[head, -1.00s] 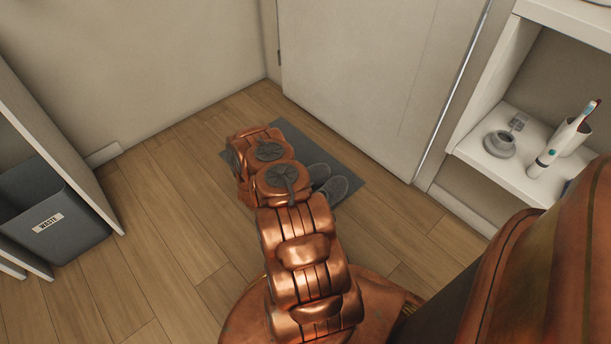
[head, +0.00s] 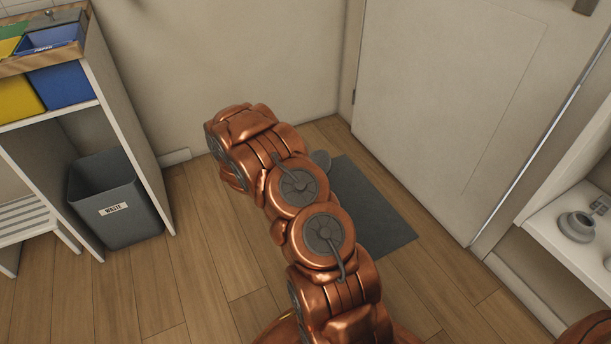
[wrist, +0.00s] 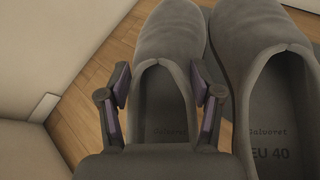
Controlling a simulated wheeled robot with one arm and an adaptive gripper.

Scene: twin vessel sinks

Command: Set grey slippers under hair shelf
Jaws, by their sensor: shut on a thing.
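The pair of grey slippers (wrist: 174,50) fills much of the wrist view, toes away from me. The right one (wrist: 265,40) has "EU 40" on its insole. My gripper (wrist: 166,95) has one finger at each side of the left slipper's opening and is shut on it. The right slipper lies close beside it. In the head view a small grey part of a slipper (head: 321,159) shows past my arm; the rest and my gripper are hidden there. I cannot tell which shelf is the hair shelf.
A dark mat (head: 385,222) lies bare before the white door (head: 450,90). At left a white shelf unit (head: 130,110) holds coloured bins, with a grey waste bin (head: 118,200) under it. A white shelf (head: 555,228) stands at right. Wooden floor (head: 205,255) is free between.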

